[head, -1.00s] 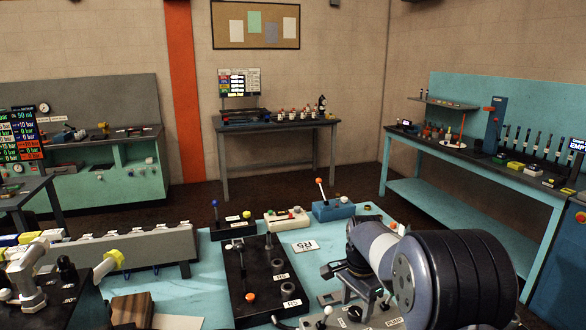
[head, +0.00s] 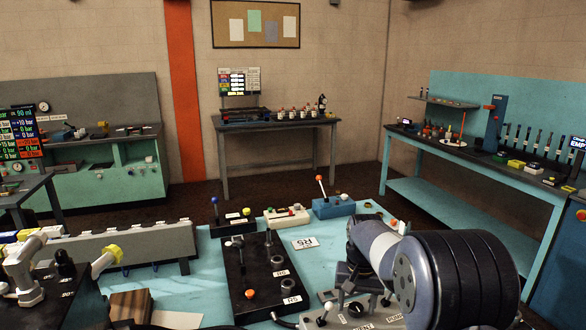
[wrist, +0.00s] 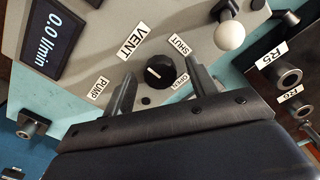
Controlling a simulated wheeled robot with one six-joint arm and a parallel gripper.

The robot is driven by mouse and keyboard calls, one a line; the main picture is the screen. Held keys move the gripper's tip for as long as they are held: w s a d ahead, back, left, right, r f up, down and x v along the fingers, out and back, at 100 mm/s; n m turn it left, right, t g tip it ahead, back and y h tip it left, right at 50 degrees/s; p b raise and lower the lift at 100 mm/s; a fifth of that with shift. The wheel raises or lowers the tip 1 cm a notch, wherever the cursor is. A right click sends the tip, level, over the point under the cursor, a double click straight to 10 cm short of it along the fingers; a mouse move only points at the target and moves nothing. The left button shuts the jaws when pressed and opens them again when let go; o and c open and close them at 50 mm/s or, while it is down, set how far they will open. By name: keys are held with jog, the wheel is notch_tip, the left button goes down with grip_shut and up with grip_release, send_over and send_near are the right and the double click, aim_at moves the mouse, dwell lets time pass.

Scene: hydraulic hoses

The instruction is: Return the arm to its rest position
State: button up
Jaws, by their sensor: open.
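My arm (head: 440,275) reaches over the light blue bench from the lower right in the head view, bent down at the wrist. My gripper (wrist: 160,68) is open and empty. In the wrist view its two fingers stand apart, one on each side of a black knob (wrist: 159,72) on a grey panel (wrist: 95,45). The panel carries PUMP, VENT, SHUT and OPEN labels. I cannot tell whether the fingers touch the panel. In the head view the gripper is mostly hidden by the wrist and mixes with the panel.
A black plate (head: 255,275) with small levers lies left of the arm. A blue valve block (head: 333,207) with an orange-tipped lever stands behind it. A grey rack (head: 125,245) stands at the left. In the wrist view, a white-knobbed lever (wrist: 229,36) and R5 and R6 ports are close by.

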jog(key=n+b, duration=0.1)
jog(key=n, duration=0.4)
jog(key=n+b, duration=0.2)
jog(key=n, duration=0.2)
jog(key=shift+r, duration=0.95)
